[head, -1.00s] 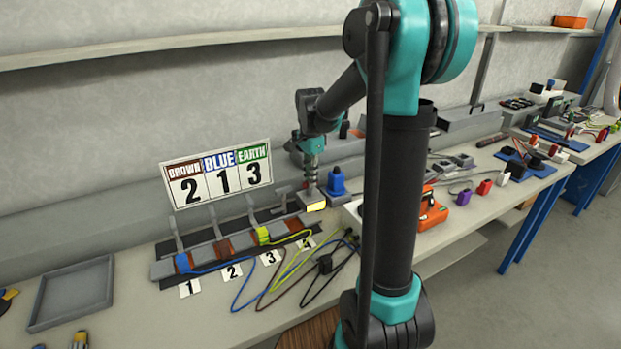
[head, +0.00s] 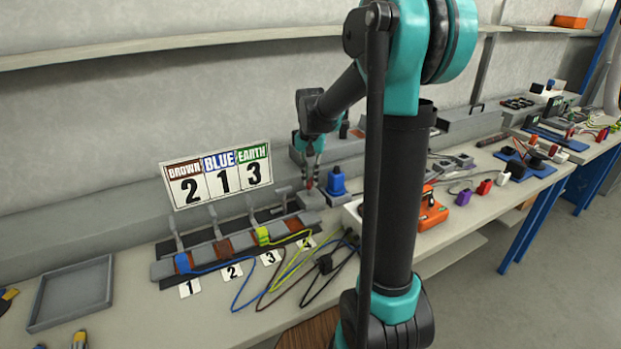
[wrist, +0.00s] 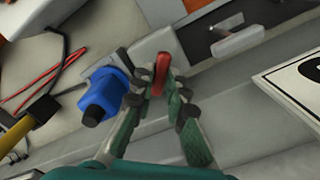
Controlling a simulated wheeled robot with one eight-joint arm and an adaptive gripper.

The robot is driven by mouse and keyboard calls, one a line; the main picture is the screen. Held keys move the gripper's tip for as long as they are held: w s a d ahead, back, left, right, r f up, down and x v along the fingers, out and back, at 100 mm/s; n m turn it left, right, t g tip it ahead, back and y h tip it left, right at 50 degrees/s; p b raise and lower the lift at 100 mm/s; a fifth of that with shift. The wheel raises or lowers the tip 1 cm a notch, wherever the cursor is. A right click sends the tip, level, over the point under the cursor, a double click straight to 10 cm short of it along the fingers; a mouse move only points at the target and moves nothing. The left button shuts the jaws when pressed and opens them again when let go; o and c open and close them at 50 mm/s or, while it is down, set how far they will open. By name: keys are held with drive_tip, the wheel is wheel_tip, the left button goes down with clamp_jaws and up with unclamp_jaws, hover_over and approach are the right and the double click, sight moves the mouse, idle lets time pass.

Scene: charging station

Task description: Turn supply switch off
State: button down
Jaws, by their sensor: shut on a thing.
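The supply switch is a red lever (wrist: 161,72) on a pale grey box (wrist: 153,45), seen in the wrist view. My gripper (wrist: 161,82) has its two fingers on either side of the red lever and is shut on it. In the head view my gripper (head: 311,172) points down at the box (head: 311,199) at the right end of the terminal row, with a bit of red at its tips. The box's front shows no yellow light in the head view. The fingers partly hide the lever.
A blue plug-like part (head: 336,182) stands close to the right of the box; it also shows beside my gripper in the wrist view (wrist: 108,93). Clamp levers (head: 213,218) stand to the left. Loose cables (head: 290,272) lie in front. A number sign (head: 218,176) stands behind.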

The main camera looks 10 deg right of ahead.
sight(311, 181)
drive_tip(key=n, duration=0.4)
drive_tip(key=shift+n, duration=2.1)
drive_tip(key=c, duration=1.5)
unclamp_jaws()
drive_tip(key=shift+c, duration=0.2)
drive_tip(key=shift+r, duration=0.15)
wheel_tip(311, 181, up, 12)
